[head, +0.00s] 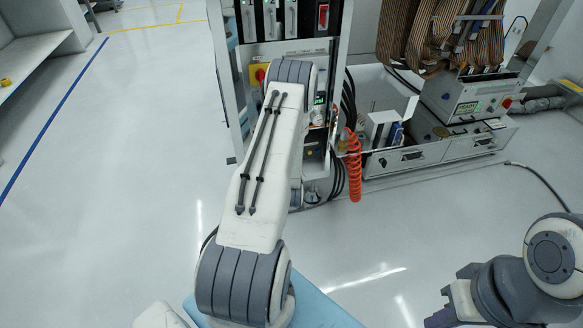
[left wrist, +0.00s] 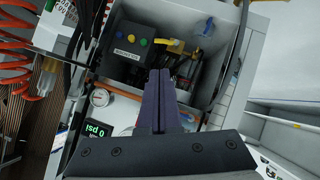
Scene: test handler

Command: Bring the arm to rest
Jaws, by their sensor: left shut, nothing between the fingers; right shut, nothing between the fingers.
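My left arm (head: 262,165) reaches forward from the bottom of the head view to the equipment rack (head: 232,110). It hides its own gripper there. In the left wrist view my left gripper (left wrist: 159,75) is shut and empty, its dark purple fingers together. They point toward an open grey bin (left wrist: 222,72) holding tools. My right gripper (head: 447,298) is at the lower right of the head view, low over the floor. It is shut and empty, with my right arm folded beside it.
A coiled orange hose (head: 354,165) hangs beside the rack. A test unit (head: 467,98) with ribbon cables stands at the back right. A black button box (left wrist: 127,45) and pressure gauge (left wrist: 100,98) are close to the left gripper. The left floor (head: 120,170) is clear.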

